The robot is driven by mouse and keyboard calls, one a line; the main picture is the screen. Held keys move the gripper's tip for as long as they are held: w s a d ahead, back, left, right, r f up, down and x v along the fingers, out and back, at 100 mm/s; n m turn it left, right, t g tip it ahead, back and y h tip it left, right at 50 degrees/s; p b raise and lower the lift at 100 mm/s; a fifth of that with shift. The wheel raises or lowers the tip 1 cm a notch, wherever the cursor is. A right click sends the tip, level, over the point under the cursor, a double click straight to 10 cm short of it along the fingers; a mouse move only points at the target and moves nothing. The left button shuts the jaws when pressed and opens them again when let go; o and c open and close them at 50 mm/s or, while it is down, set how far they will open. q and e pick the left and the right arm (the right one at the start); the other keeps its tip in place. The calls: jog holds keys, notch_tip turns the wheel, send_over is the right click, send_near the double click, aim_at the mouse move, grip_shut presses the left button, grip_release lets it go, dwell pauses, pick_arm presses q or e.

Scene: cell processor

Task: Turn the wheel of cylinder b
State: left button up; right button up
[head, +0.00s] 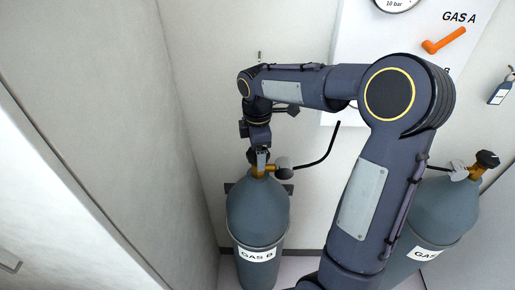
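Cylinder b (258,215) is a blue-grey gas bottle labelled "GAS B", standing upright at the lower middle of the head view. Its brass valve (264,171) is on top, and a round gauge (284,163) sticks out to the right. The dark wheel (252,156) is at the top of the valve, mostly hidden behind my gripper. My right gripper (261,163) points down at the wheel from above. Its fingers overlap the wheel, and I cannot tell whether they are shut on it. My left gripper is not in view.
A second cylinder (441,212), with a black wheel (487,158), stands at the right, partly behind my arm. A wall panel (345,45) carries an orange lever (443,40). A black hose (326,150) rises from cylinder b. Walls close in at the left.

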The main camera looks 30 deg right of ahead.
jog(key=shift+r, duration=0.1)
notch_tip(320, 180, up, 8)
jog(key=shift+f+b, duration=0.15)
jog(key=shift+b, duration=0.25)
dwell(0.5)
jog(key=s+a+m+t+y, duration=0.2)
jog(key=s+m, duration=0.6)
jog(key=s, duration=0.5)
jog(key=shift+s+a+f+t, duration=0.15)
jog(key=shift+s+a+t, duration=0.15)
jog(key=shift+t, duration=0.2)
jog(key=s+a+f+m+t, duration=0.1)
jog(key=s+m, duration=0.1)
jog(key=s+a+f+m+y, duration=0.1)
jog(key=s+a+f+m, duration=0.1)
jog(key=s+m, duration=0.1)
jog(key=s+a+f+m+t, duration=0.1)
jog(key=s+f+m, duration=0.1)
jog(key=s+m, duration=0.1)
jog(key=shift+s+a+f+t+y+b, duration=0.15)
jog(key=shift+a+t+y+b, duration=0.15)
jog(key=shift+y, duration=0.1)
jog(key=shift+c, duration=0.2)
